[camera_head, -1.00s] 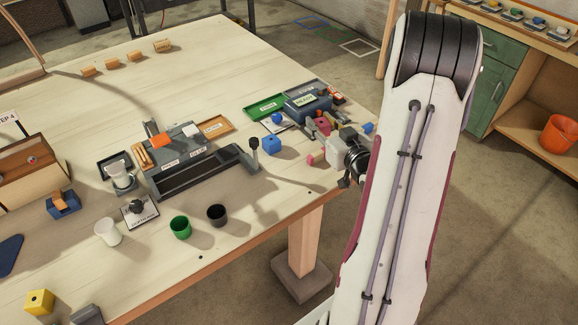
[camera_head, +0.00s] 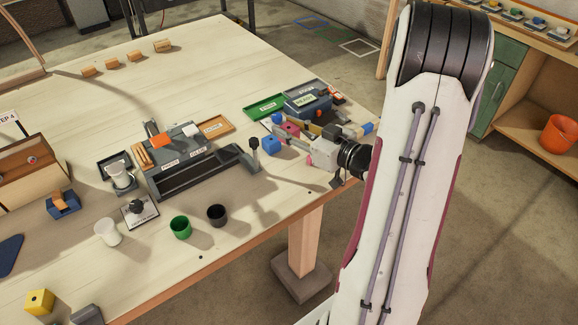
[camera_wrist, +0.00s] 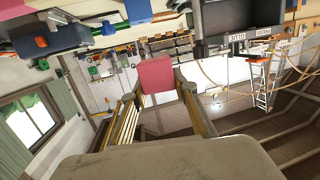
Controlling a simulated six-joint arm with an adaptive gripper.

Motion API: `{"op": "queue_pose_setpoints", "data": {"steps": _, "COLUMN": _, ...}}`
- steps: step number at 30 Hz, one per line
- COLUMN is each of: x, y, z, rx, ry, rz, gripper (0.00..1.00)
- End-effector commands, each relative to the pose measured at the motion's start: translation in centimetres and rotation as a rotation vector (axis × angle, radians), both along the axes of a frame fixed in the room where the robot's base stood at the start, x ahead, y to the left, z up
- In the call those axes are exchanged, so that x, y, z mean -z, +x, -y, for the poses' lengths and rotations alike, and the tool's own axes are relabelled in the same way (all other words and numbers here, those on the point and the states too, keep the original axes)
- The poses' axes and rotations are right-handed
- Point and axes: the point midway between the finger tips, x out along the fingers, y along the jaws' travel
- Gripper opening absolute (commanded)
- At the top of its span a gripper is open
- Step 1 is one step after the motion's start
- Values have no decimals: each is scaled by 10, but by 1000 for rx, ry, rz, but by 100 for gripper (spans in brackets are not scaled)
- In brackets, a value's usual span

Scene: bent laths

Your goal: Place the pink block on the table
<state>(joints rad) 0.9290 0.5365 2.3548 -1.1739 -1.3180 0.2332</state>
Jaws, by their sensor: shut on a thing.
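The pink block (camera_head: 290,128) is held between the fingertips of my gripper (camera_head: 293,131), near the right edge of the table (camera_head: 215,75). In the wrist view the pink block (camera_wrist: 156,75) shows at the far end of the two fingers, with one finger on each side. My gripper is shut on it. The fingers hide part of the block in the head view, and its height over the table is hard to tell.
A blue block (camera_head: 271,146) stands just left of the held block. A green tray (camera_head: 264,106) and a dark grey box (camera_head: 308,101) are behind it. A grey fixture with a lever (camera_head: 205,165) stands to the left.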

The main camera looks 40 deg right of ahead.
Motion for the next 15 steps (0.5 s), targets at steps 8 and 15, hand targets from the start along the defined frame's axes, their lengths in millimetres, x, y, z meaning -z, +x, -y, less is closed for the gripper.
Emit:
{"op": "queue_pose_setpoints", "data": {"steps": 8, "x": 0, "y": 0, "z": 0, "rx": 1, "ry": 0, "rz": 0, "gripper": 7}}
{"op": "queue_pose_setpoints", "data": {"steps": 15, "x": 9, "y": 0, "z": 0, "rx": 1, "ry": 2, "rz": 0, "gripper": 7}}
